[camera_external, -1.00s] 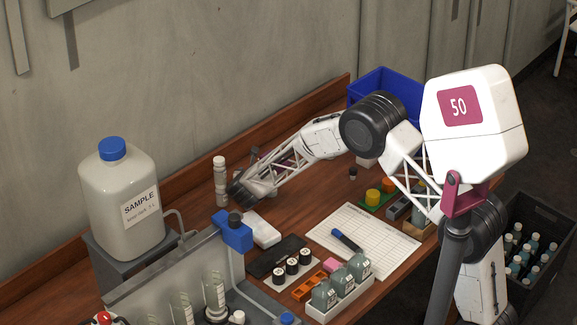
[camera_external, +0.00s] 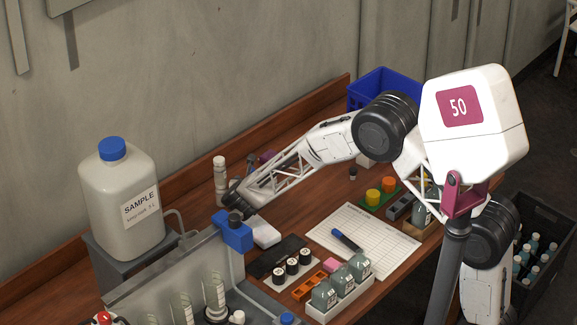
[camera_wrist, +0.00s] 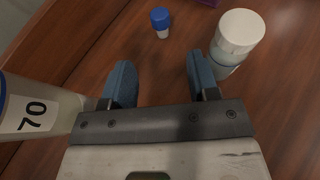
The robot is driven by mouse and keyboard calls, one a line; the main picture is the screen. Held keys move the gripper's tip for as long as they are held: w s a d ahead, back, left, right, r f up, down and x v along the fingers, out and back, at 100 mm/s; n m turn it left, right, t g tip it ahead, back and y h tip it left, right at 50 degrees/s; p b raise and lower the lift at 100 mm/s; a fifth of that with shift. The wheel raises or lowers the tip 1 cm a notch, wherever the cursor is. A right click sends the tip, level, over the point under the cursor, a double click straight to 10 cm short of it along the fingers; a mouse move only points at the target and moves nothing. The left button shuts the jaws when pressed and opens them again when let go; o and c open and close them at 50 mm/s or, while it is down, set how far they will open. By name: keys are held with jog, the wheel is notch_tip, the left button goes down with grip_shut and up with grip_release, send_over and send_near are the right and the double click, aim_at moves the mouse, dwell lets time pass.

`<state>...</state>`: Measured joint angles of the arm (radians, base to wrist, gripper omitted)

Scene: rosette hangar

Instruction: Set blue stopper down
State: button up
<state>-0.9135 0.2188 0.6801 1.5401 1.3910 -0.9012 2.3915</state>
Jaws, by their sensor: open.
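A small stopper with a blue top and white lower part (camera_wrist: 161,24) stands upright on the wooden bench in the wrist view, beyond my fingertips. A small bluish shape (camera_external: 252,160) behind my forearm in the external view may be the same stopper. My gripper (camera_wrist: 160,78) is open, with bare bench between its two blue-grey fingers. The stopper is apart from both fingers. In the external view my gripper (camera_external: 231,194) is low over the bench's back left, partly hidden by the arm.
A white-capped clear vial (camera_wrist: 240,38) stands close by the right finger. A pale container labelled 70 (camera_wrist: 28,118) is at the left. The large sample bottle (camera_external: 120,205) and a blue clamp block (camera_external: 233,236) flank the gripper. A sheet (camera_external: 365,245) lies to the right.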

jog(key=shift+v, duration=0.85)
dwell(0.3)
